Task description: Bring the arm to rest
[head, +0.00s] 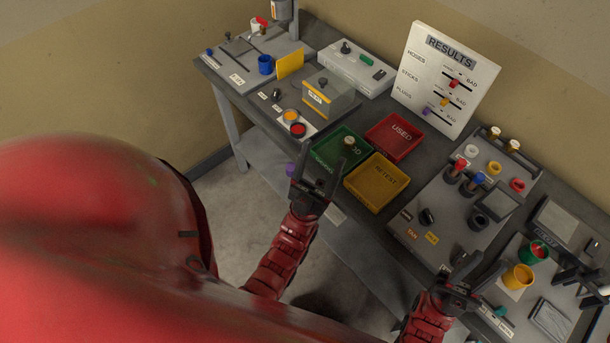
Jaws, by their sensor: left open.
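My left gripper (319,170) is in the head view, left of centre, with its fingers spread apart and nothing visible between them. It is at the front edge of the table, in front of the green tray (324,158), and overlaps that tray in the picture. My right gripper (478,267) is at the lower right, above the table's front part. Its two fingers look spread apart, with nothing visible between them. Both red forearms come up from below.
The table holds a red tray (394,137), a yellow tray (376,182), a results board (445,80), a grey rig (465,205), an orange cup (517,277) and a clear box (328,95). A small purple piece (290,169) shows beside my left gripper. Floor is clear in front.

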